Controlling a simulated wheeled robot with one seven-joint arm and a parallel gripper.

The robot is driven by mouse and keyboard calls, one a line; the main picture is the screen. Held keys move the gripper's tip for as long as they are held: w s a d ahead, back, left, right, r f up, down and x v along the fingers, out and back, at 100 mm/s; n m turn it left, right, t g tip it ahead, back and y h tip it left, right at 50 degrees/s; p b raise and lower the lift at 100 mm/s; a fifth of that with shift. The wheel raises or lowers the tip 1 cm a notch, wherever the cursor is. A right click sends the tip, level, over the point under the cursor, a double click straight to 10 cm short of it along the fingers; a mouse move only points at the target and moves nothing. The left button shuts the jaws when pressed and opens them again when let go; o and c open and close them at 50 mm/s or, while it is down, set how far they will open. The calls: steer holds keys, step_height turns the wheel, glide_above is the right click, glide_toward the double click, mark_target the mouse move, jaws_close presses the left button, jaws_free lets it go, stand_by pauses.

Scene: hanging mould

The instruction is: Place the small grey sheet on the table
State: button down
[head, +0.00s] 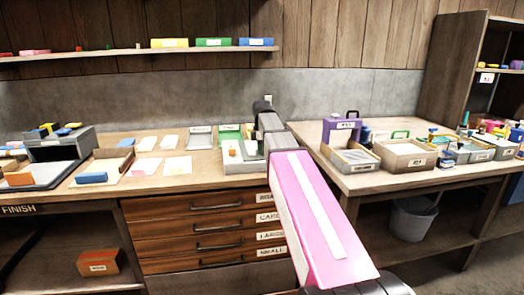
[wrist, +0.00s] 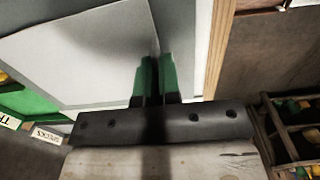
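A pale grey sheet (wrist: 85,50) fills the upper left of the wrist view, with a soft dark shadow across it. Its right edge runs down to my fingertips. My gripper (wrist: 156,75) has two green fingers close together with a narrow dark gap between them. The fingertips are at the sheet's right edge; whether the sheet is pinched between them I cannot tell. In the head view my pink arm hides most of the gripper, which is over a pale tray (head: 245,167) at the right end of the left table (head: 215,178).
Flat pale pieces lie on the left table, among them a white one (head: 178,165). A grey organiser (head: 60,146) stands at its left. A wooden edge (wrist: 218,50) runs right of my fingers.

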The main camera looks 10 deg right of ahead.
steer(key=shift+f, duration=0.2)
steer(key=c, duration=1.3)
jaws_free()
steer(key=shift+r, duration=0.15)
step_height(320, 180, up, 12)
steer(key=shift+r, duration=0.1)
